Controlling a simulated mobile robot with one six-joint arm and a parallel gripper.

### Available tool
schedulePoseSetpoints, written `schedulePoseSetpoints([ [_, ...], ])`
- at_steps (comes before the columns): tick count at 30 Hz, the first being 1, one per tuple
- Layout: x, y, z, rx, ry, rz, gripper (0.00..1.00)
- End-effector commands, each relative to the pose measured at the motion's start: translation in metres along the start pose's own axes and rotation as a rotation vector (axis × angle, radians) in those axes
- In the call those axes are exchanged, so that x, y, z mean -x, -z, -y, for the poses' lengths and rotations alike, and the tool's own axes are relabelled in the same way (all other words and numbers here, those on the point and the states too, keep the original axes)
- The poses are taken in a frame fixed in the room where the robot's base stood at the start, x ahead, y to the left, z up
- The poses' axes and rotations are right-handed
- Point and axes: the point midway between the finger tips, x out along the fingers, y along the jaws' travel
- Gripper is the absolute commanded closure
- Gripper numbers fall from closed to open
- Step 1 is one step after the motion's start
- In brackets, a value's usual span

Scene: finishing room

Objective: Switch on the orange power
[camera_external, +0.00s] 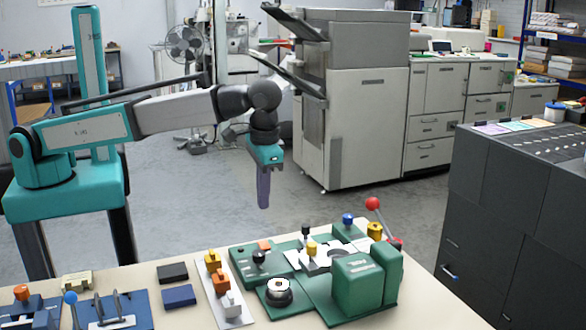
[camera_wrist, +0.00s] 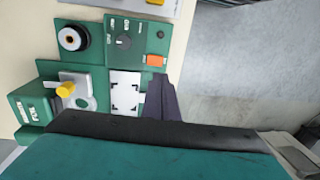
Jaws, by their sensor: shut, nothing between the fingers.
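In the wrist view the orange switch (camera_wrist: 155,60) sits at the corner of the panel, beside a black rotary knob (camera_wrist: 124,43). I cannot tell which way the rocker is tipped. In the wrist view the dark fingers of my gripper (camera_wrist: 160,80) appear just below the switch.
A green machine block (camera_external: 357,285), a red-knobbed lever (camera_external: 373,204) and a yellow knob (camera_external: 375,229) stand right of the panel.

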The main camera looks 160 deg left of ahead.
Motion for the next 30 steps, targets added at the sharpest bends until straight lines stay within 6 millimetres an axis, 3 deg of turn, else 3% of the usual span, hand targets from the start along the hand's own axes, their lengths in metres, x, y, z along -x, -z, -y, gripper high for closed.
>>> schedulePoseSetpoints([
  [30, -0.097, -0.001, 0.001, 0.000, 0.000, 0.001, 1.00],
])
